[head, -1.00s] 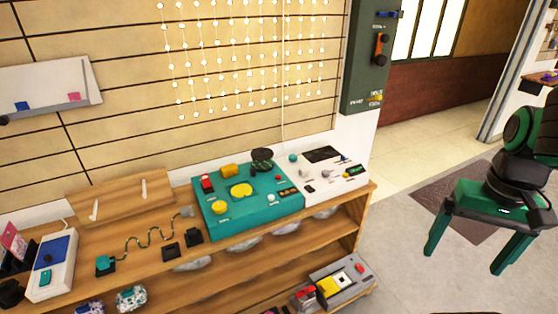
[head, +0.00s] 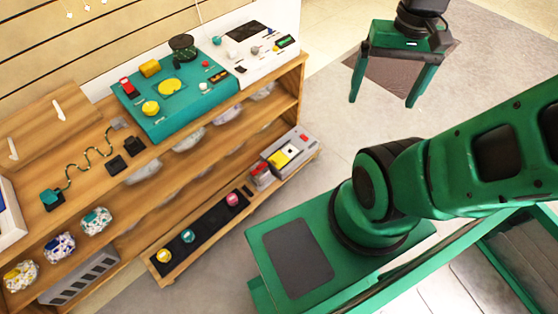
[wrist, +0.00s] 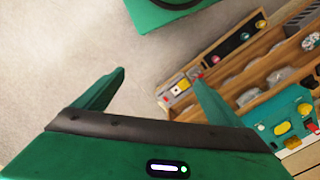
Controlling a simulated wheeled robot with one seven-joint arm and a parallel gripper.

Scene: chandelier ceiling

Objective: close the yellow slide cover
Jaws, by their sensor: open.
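A grey box (head: 292,148) with a yellow panel (head: 278,161) sits at the right end of the low shelf in the head view. A small white-and-black patch shows beside the yellow; whether this panel is the slide cover, I cannot tell for sure. The box also shows in the wrist view (wrist: 171,101), beyond my right finger. My gripper (head: 383,103) is open and empty in the head view, above the floor to the right of the shelves and apart from them. Its two spread green fingers also show in the wrist view (wrist: 158,77).
A teal panel (head: 160,121) with yellow and red controls and a white panel (head: 258,65) stand on the wooden top shelf (head: 85,160). A black strip (head: 205,236) with coloured knobs lies on the low shelf. The floor right of the shelves is clear.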

